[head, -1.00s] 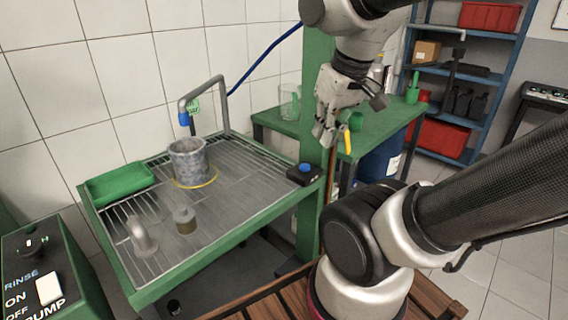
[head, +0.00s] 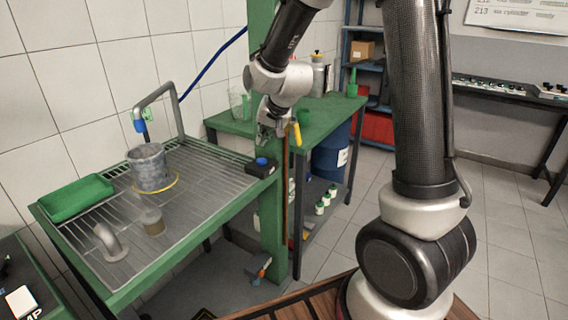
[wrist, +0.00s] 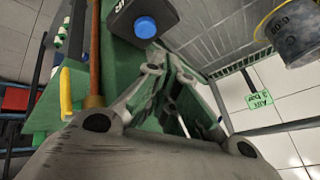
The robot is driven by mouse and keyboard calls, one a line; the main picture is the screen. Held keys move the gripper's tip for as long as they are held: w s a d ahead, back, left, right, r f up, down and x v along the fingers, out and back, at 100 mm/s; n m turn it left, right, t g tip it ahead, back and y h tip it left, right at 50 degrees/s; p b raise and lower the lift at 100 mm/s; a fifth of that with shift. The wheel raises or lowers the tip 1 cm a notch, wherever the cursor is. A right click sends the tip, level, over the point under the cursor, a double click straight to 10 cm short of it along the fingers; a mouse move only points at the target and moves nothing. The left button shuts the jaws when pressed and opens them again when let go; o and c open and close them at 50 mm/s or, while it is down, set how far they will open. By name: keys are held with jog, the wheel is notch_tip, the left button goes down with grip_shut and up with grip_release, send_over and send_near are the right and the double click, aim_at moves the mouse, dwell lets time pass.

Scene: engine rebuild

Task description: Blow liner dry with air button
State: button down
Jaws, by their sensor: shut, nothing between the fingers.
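The grey, mottled cylinder liner (head: 149,172) stands upright on the slatted wash table (head: 112,279), inside a yellow ring. Part of it shows at the top right of the wrist view (wrist: 292,38). The blue air button (head: 262,161) sits on a black box at the table's right corner. It shows at the top of the wrist view (wrist: 146,27), just beyond my fingertips. My gripper (head: 268,138) is shut and empty, pointing down close to the button and the green post. I see no contact with the button.
A pipe with a blue nozzle (head: 139,126) arches behind the liner. A green tray (head: 76,197) lies at the table's left. The green post (head: 272,220) stands right beside my gripper, with a yellow-handled item (head: 297,134) close by. A green bench (head: 325,115) is behind.

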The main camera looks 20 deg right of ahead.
jog(key=w+r+m+t, duration=0.1)
jog(key=w+d+r+m+t, duration=0.1)
jog(key=w+r, duration=0.1)
jog(key=shift+d+r, duration=0.1)
